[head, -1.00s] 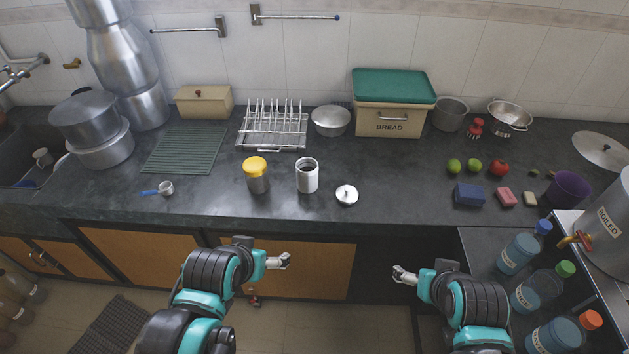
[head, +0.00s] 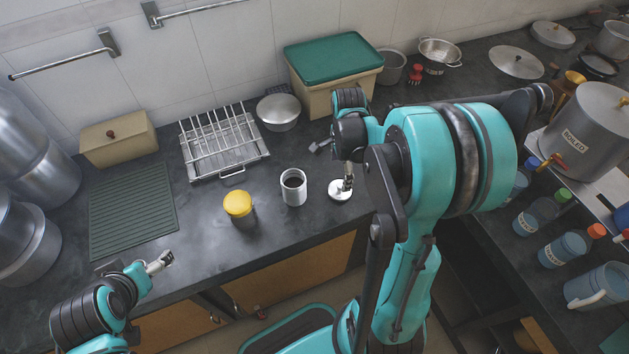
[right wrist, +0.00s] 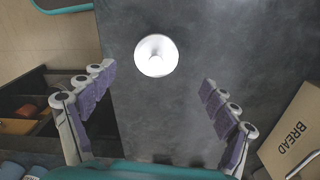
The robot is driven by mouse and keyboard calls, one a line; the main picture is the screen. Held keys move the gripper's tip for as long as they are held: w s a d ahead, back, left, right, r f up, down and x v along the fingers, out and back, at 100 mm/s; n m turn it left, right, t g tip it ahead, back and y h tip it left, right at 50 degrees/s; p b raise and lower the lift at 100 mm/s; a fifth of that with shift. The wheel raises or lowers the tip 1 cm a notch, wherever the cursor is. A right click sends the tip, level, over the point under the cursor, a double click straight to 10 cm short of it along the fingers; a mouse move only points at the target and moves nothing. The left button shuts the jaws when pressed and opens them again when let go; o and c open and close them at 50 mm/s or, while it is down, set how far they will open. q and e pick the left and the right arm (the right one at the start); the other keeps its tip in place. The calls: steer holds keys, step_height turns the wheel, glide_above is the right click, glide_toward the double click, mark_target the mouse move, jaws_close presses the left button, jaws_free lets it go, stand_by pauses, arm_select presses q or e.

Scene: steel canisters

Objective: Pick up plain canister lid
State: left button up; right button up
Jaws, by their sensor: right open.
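The plain canister lid (head: 341,190) is a round steel disc with a small knob, lying flat on the dark counter. In the right wrist view the lid (right wrist: 156,56) lies beyond and between my open fingers, left of centre. My right gripper (head: 347,178) points down over the lid, open and empty; its fingers (right wrist: 155,88) are spread wide. The open plain canister (head: 293,188) stands upright left of the lid, dark inside. A canister with a yellow lid (head: 239,207) stands further left. My left gripper (head: 160,263) is over the counter's front edge at the left, its jaw opening too small to judge.
A bread bin (head: 333,62) with a green top stands behind the lid; it also shows in the right wrist view (right wrist: 294,134). A steel bowl (head: 278,112) and dish rack (head: 224,145) stand behind the canisters. Counter around the lid is clear.

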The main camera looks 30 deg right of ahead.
mark_target(340, 185)
steer(key=f, duration=0.1)
steer(key=f+b, duration=0.1)
steer(key=f, duration=0.1)
steer(key=shift+s+d, duration=0.1)
steer(key=shift+s, duration=0.1)
step_height(340, 185, down, 5)
steer(key=b, duration=0.2)
steer(key=shift+s+r+b, duration=0.1)
steer(key=shift+r+b, duration=0.05)
steer(key=shift+b, duration=0.25)
steer(key=shift+r, duration=0.1)
steer(key=c, duration=1.1)
